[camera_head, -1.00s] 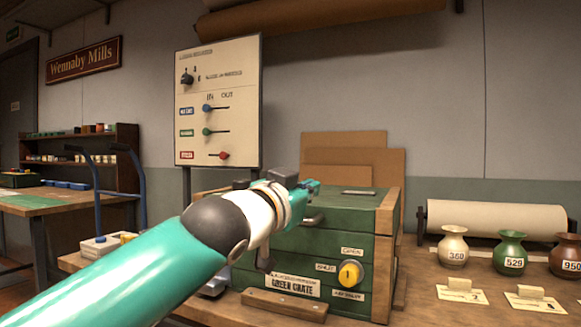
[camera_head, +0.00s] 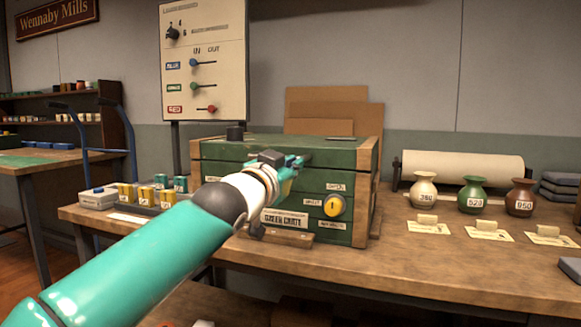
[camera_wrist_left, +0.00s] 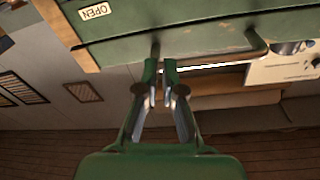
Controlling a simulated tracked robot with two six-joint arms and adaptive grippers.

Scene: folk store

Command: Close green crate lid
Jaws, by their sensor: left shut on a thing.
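The green crate (camera_head: 230,177) with wooden corner posts stands on the workbench. Its green lid (camera_head: 255,145) lies about flat across the top; I cannot tell whether a gap remains under its front edge. My left gripper (camera_head: 295,164) is at the crate's front, just below the lid's top edge. In the left wrist view my left gripper (camera_wrist_left: 160,68) is shut on one end of the grey bar handle (camera_wrist_left: 210,53); my arm hides part of the handle in the head view. A yellow round knob (camera_head: 334,206) sits on the crate's front right. My right gripper is not in view.
Vases, including a green one (camera_head: 472,196), stand with cards on the workbench (camera_head: 400,262) at the right. A paper roll (camera_head: 462,168) lies behind them. Small yellow and green boxes (camera_head: 145,193) stand left of the crate. A switch board (camera_head: 203,60) rises behind.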

